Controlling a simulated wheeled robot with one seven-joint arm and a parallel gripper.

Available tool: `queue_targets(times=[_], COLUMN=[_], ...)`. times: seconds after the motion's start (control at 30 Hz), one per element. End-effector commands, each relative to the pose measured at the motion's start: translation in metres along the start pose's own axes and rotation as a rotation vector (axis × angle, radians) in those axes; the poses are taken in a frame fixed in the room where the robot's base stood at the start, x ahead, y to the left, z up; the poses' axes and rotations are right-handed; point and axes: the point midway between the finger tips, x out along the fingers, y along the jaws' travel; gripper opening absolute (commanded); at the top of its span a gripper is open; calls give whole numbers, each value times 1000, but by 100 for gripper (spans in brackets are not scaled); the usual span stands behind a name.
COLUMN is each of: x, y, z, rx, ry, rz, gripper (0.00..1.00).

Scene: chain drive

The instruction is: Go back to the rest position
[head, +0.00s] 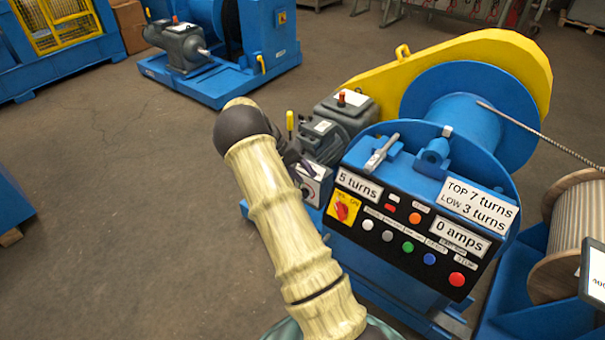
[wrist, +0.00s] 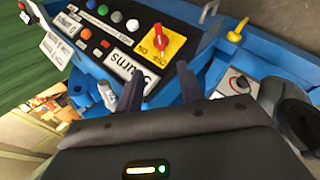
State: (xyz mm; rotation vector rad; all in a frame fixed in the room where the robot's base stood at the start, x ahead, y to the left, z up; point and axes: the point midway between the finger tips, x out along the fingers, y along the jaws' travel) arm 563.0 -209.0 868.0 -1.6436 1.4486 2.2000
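My arm (head: 290,220) reaches up from the bottom of the head view, left of the blue winch's control panel (head: 400,238). My gripper (wrist: 160,84) shows in the wrist view with its two dark fingers apart and nothing visible between them. Its fingertips point toward the panel's edge, near the red rotary switch on its yellow plate (wrist: 163,43) and the "5 turns" label (wrist: 128,66). I cannot tell whether a fingertip touches the panel. In the head view the gripper is mostly hidden behind the arm's dark end. The red switch (head: 342,209) also shows there.
A blue cable drum (head: 460,115) with a yellow guard (head: 490,50) and a grey motor (head: 345,115) stand close to my gripper. A wooden spool (head: 570,235) is at the right. Another blue machine (head: 240,45) is behind. The floor (head: 100,160) at left is clear.

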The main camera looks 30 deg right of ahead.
Motion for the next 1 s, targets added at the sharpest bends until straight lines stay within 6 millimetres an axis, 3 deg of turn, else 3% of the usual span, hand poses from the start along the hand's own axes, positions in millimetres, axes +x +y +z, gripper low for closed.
queue_targets(times=[0.47,0.63,0.77,1.0], x=[0,-10,-30,-74], y=[0,7,17,38], z=[0,8,29,88], rx=[0,-25,-84,-233], ry=[0,1,9,65], rz=[-1,-45,-140,-356], gripper=[38,38,38,38])
